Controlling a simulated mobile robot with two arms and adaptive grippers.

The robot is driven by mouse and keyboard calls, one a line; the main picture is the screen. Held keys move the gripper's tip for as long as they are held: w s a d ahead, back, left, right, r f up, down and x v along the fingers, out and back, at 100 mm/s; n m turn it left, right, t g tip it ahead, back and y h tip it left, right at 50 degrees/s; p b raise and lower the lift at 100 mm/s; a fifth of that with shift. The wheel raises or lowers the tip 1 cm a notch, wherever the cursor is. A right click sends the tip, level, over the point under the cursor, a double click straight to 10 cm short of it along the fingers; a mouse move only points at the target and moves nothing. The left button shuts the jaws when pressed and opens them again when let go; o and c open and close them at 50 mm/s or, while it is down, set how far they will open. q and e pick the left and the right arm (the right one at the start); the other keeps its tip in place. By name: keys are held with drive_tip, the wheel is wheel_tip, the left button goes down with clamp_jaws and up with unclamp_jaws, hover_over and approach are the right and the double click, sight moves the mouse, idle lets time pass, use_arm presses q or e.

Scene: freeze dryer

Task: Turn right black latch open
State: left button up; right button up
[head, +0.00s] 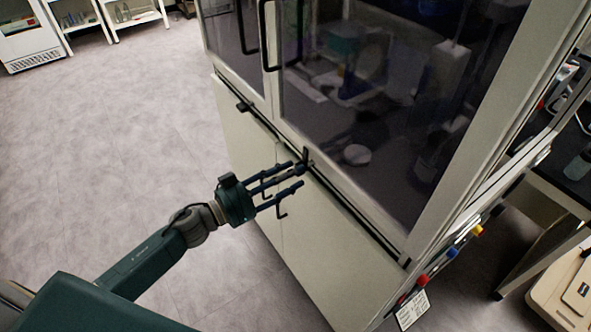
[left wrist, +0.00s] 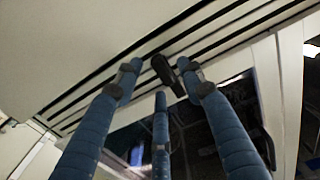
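The right black latch (head: 306,155) is a small dark handle at the bottom edge of the cabinet's glass door. In the head view it stands upright, right at my left fingertips. My left gripper (head: 294,174) reaches in from the left with its fingers spread. In the left wrist view, the dark latch (left wrist: 166,74) lies between the open fingertips of the left gripper (left wrist: 160,80). Whether any finger touches it, I cannot tell. Another black latch (head: 243,106) sits further left on the same ledge. My right gripper is not in view.
The freeze dryer cabinet has dark glass doors (head: 365,125) with black handles (head: 263,35) and pale lower panels (head: 310,250). Coloured buttons (head: 452,252) line its right side. A dark-topped bench (head: 570,185) stands right. The grey floor (head: 120,140) at left is clear.

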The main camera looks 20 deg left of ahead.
use_arm(q)
drive_tip(key=shift+x, duration=0.8)
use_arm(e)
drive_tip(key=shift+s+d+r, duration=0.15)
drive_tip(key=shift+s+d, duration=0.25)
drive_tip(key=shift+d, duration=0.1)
